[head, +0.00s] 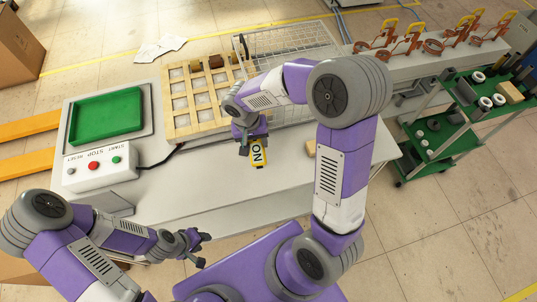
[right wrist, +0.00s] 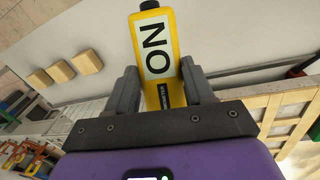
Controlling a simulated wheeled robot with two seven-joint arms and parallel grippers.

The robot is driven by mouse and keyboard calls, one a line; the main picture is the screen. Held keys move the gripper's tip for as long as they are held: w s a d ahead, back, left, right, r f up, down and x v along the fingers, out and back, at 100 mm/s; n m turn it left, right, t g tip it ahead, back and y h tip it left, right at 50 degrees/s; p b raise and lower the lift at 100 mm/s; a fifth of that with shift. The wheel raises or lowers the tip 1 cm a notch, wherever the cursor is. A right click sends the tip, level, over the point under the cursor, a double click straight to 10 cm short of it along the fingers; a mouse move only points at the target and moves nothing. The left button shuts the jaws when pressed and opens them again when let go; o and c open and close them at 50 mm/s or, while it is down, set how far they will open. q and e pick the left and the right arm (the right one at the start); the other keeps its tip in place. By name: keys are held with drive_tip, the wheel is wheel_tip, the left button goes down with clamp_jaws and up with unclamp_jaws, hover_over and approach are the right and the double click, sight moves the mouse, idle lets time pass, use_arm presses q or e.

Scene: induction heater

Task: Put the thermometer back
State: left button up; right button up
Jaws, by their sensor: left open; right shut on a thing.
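A yellow device with a black cap and a white label with large black letters, which looks like the thermometer (head: 258,155), is in my right gripper (head: 249,143). In the right wrist view the thermometer (right wrist: 154,45) stands out between the two dark fingers of the right gripper (right wrist: 150,93), which are shut on it. It is over the grey table (head: 215,180); whether it touches the top I cannot tell. My left gripper (head: 195,248) is open and empty, in front of the table's near edge.
A control box (head: 100,168) with buttons and a green tray (head: 106,113) are at the left. A wooden grid tray (head: 180,125) and a wire basket (head: 290,45) stand behind my right arm. A green cart (head: 430,165) is at the right. The table's front middle is clear.

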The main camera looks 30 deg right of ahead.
drive_tip(key=w+d+f+m+t+y+p, duration=0.1)
drive_tip(key=d+f+m+y, duration=0.2)
drive_tip(key=m, duration=0.5)
drive_tip(key=w+d+f+m+y, duration=0.1)
drive_tip(key=d+m+y, duration=0.2)
drive_tip(key=d+m, duration=0.35)
drive_tip(key=shift+m, duration=0.85)
drive_tip(key=x, duration=0.3)
drive_tip(key=d+b+x, duration=0.1)
drive_tip(key=x, duration=0.2)
drive_tip(key=d+x, duration=0.1)
drive_tip(key=x, duration=0.2)
drive_tip(key=shift+a+f+b, duration=0.15)
drive_tip(key=shift+f+b, duration=0.15)
drive_tip(key=shift+f, duration=0.4)
drive_tip(key=shift+s+f, duration=0.1)
drive_tip(key=o, duration=1.3)
drive_tip(key=shift+f, duration=0.1)
drive_tip(key=shift+o, duration=0.2)
